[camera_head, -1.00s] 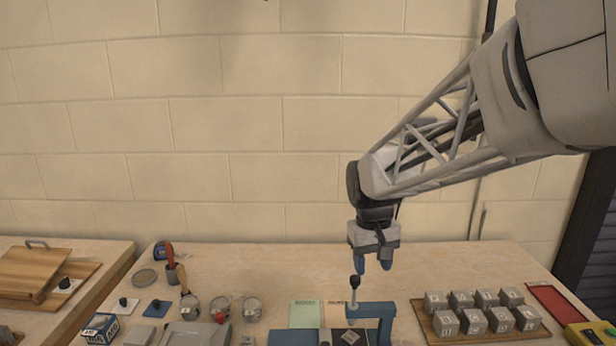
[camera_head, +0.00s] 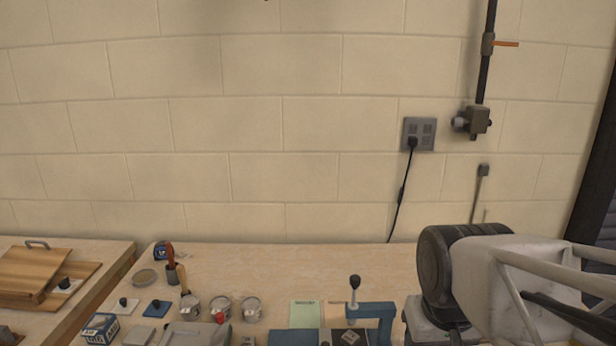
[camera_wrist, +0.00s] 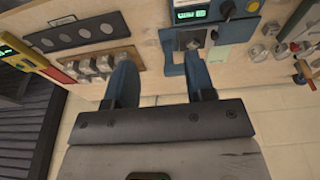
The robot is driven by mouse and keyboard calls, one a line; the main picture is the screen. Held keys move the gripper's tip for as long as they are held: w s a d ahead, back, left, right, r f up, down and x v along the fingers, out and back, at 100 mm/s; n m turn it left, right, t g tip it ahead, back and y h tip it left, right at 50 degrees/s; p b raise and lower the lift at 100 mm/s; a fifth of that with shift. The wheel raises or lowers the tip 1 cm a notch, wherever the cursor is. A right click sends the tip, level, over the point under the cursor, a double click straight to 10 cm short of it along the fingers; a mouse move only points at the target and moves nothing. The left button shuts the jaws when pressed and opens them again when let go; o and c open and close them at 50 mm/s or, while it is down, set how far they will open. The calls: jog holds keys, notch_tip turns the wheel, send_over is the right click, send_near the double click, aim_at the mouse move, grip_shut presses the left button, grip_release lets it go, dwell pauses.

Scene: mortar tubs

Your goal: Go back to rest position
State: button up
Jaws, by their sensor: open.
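My gripper (camera_wrist: 160,78) shows in the wrist view with its two blue fingers apart and nothing between them. The table with its tools lies beyond the fingertips. In the head view my arm's wrist is low at the right, close to the camera, and the fingers are out of that frame. No fingertip can be seen touching anything.
A blue lever press (camera_head: 372,312) stands at the front of the table, left of my arm. Several tubs, including one (camera_head: 252,308), stand further left. A wooden tray of grey blocks (camera_wrist: 85,65) shows in the wrist view; my arm hides it in the head view.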

jog(key=shift+s+d+f, duration=0.1)
jog(key=shift+s+f, duration=0.1)
jog(key=shift+s, duration=0.45)
jog(key=shift+s+d+f, duration=0.1)
jog(key=shift+s+f, duration=0.1)
jog(key=shift+s, duration=0.45)
dwell(1.9)
